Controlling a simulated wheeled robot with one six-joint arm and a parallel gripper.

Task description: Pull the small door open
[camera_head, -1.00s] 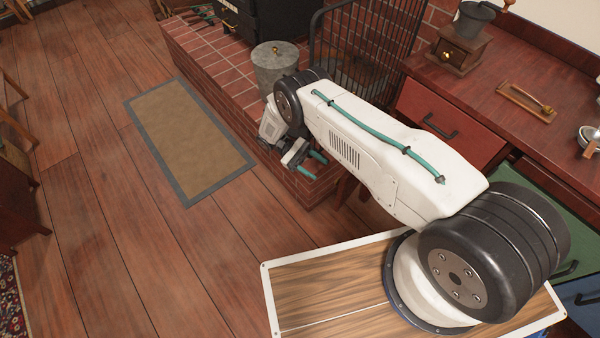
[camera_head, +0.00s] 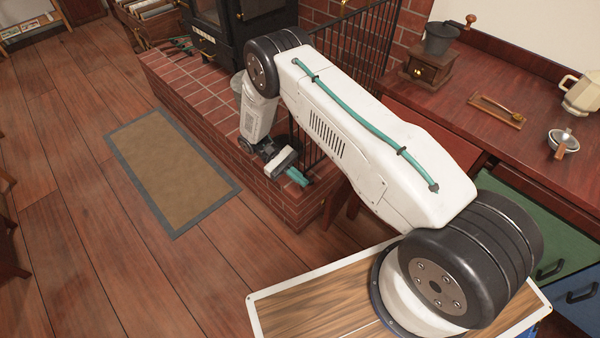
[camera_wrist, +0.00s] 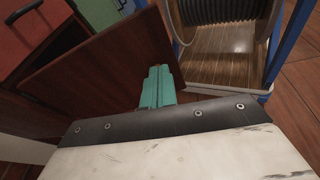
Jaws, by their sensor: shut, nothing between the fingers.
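The small door is most likely the brown wooden panel (camera_wrist: 105,75) in the wrist view. It stands at an angle out from the desk front, partly swung open, with a dark space to its left. My gripper (camera_wrist: 157,88) is shut and empty, its teal fingertips together over the lower right edge of the panel. I cannot tell whether they touch it. In the head view my gripper (camera_head: 297,177) hangs low beside the brick hearth's corner.
A red drawer (camera_wrist: 45,30) is above the panel in the wrist view. The brick hearth (camera_head: 205,105) and a black wire screen (camera_head: 355,45) stand close to my arm. A mat (camera_head: 170,170) lies on open wooden floor. The desk top (camera_head: 470,80) holds a grinder (camera_head: 430,68).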

